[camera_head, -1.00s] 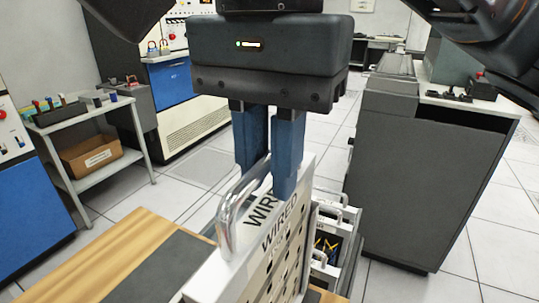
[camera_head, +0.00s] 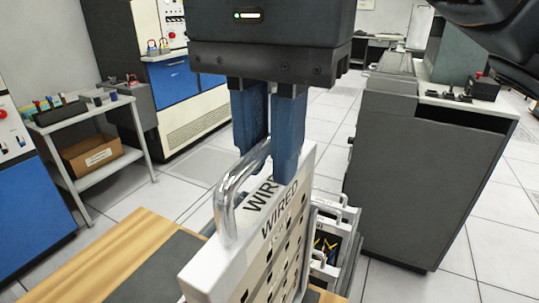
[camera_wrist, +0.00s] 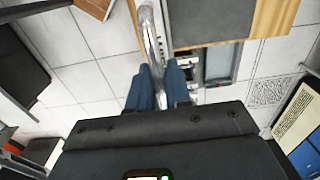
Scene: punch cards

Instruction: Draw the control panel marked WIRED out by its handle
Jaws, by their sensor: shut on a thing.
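The white control panel marked WIRED (camera_head: 232,264) stands upright at the lower middle of the head view, with its label on the top edge and on the face. Rows of dark holes show on its face. Its chrome bar handle (camera_head: 222,212) arches over the top edge. My gripper (camera_head: 266,165) points down with its blue fingers shut on the far part of the handle. In the wrist view the handle (camera_wrist: 152,38) runs between the fingertips (camera_wrist: 158,70). The fingers hide part of the handle and label, and the panel's lower part is out of view.
A wooden tabletop (camera_head: 110,254) with a dark mat (camera_head: 160,272) lies at the lower left. Other panels with handles (camera_head: 330,215) stand close behind the WIRED panel. A grey cabinet (camera_head: 415,180) stands to the right. Tiled floor is open beyond.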

